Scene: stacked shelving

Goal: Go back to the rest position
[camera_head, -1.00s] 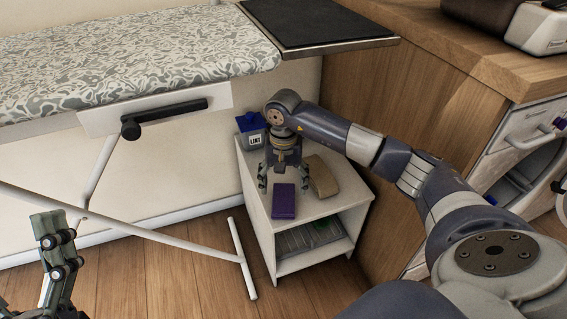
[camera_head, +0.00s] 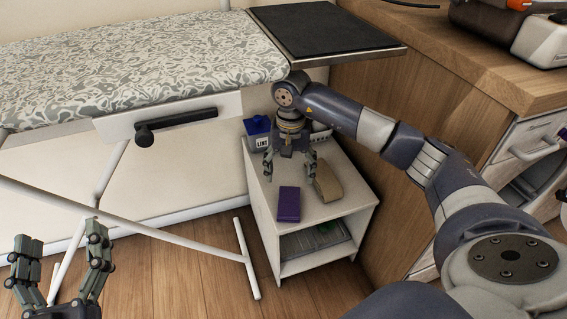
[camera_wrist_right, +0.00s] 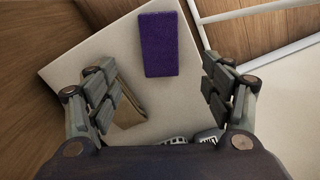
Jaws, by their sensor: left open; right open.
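My right gripper (camera_head: 290,166) is open and empty above the small white shelf unit (camera_head: 327,211). Its fingers also show in the right wrist view (camera_wrist_right: 160,95), spread apart with nothing between their tips. A purple block (camera_head: 289,204) lies on the shelf top, just in front of the gripper; it also shows in the right wrist view (camera_wrist_right: 160,44). My left gripper (camera_head: 58,246) is open and empty at the lower left, fingers pointing up, over the wooden floor.
A tan block (camera_head: 328,183) and a lint bin (camera_head: 258,132) are on the shelf top, close to my right gripper. An ironing board (camera_head: 130,60) with thin white legs stands at left. A wooden counter (camera_head: 420,120) is at right.

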